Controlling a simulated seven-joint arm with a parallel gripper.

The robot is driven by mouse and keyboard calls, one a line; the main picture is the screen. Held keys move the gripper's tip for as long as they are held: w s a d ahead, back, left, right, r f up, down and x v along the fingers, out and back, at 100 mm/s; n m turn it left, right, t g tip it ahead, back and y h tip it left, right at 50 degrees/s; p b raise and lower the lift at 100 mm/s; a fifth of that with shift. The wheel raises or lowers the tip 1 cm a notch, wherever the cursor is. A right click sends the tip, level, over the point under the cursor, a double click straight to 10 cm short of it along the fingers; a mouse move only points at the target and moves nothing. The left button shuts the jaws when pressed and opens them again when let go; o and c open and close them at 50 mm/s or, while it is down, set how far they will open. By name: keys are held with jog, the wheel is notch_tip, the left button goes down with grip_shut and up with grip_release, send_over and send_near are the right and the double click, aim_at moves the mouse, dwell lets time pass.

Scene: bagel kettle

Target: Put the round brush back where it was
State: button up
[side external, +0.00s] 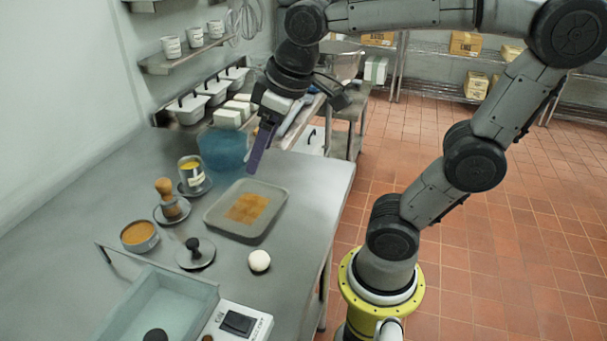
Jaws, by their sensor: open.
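The round brush (165,192), with a wooden knob and a wooden body, stands upright on a small dark round dish (182,214) on the left of the steel table. Whether its bristles touch the dish is too small to tell. My gripper (269,156) is open and points down, with a long purple finger and a grey-blue finger apart. I see nothing held between them. It is well to the right of the brush and above it in the picture, over the back of the table by the blue bowl.
A grey tray (275,217) with an orange-brown patch lies right of the brush. Around it are a jar with yellow contents (191,172), a tin of orange powder (139,237), a black-knobbed disc (195,254), a white ball (259,261) and a blue bowl (222,150).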

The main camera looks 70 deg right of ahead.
jog(key=s+f+m+t, duration=0.1)
jog(key=s+f, duration=0.3)
jog(key=s, duration=0.3)
jog(key=shift+s+f, duration=0.15)
jog(key=shift+f, duration=0.05)
